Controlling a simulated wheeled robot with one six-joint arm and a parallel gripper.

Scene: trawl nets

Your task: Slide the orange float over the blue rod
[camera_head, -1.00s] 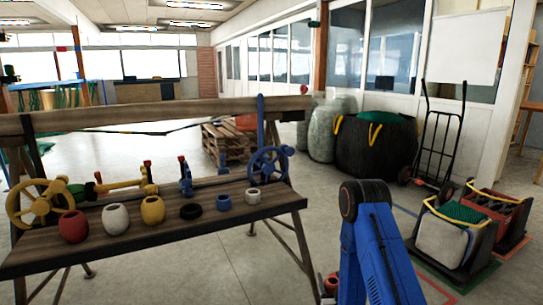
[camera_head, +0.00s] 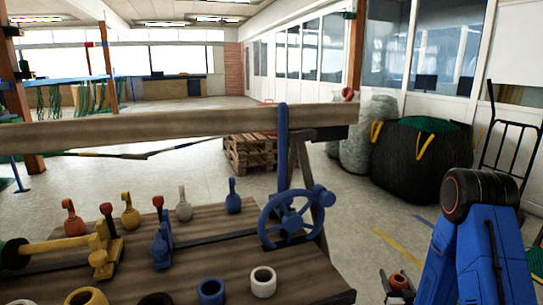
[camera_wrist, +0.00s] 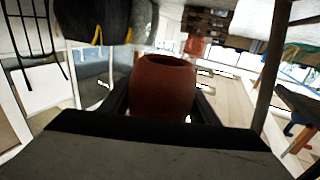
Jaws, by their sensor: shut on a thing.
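My gripper (camera_head: 398,290) is low at the right of the bench in the head view, partly hidden by my blue arm. It is shut on the orange float (camera_wrist: 162,90), a reddish-orange barrel shape with a dark hole in its top. The float also shows small in the head view (camera_head: 399,281), held clear of the bench's right end. An upright blue rod (camera_head: 282,150) crosses the wooden beam behind the blue handwheel; its lower end is partly hidden. The float and the rod are well apart.
The bench (camera_head: 200,260) carries a blue handwheel (camera_head: 292,216), yellow and blue lever stands, several eye-topped pegs, and a white float (camera_head: 263,281) near a blue float (camera_head: 211,291). A wooden beam (camera_head: 180,128) spans behind. A black bag (camera_head: 420,165) and hand truck stand right.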

